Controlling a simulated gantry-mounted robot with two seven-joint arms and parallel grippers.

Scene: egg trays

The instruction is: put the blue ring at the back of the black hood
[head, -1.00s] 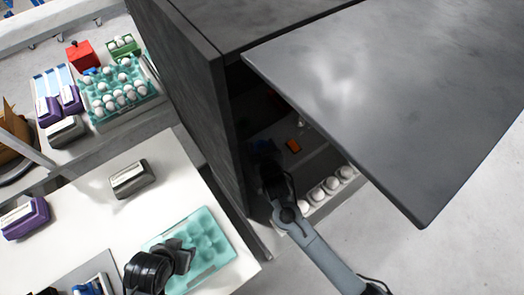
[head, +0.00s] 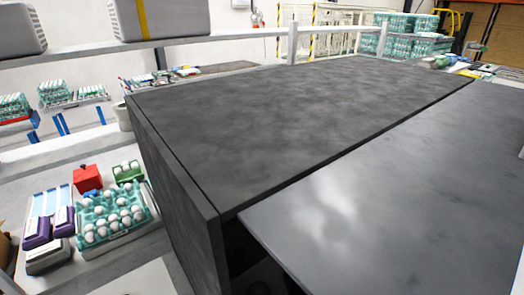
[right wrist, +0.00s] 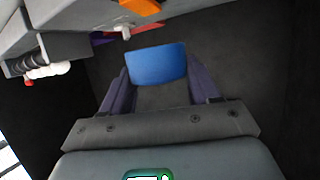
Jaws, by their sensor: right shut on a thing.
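The black hood (head: 290,120) is a large dark box that fills the middle of the head view, with a flat panel (head: 400,200) sticking out at its front right. In the right wrist view, my right gripper (right wrist: 158,72) is inside a dark space. It is shut on the blue ring (right wrist: 157,64), which shows as a curved blue piece between the two fingers. The ring's hole is not visible from this side. My left gripper is in neither current view.
In the right wrist view an orange piece (right wrist: 141,6) lies ahead at the top, and a white rounded object (right wrist: 48,71) is at the left. In the head view an egg tray (head: 113,216) and a red box (head: 87,179) stand left of the hood.

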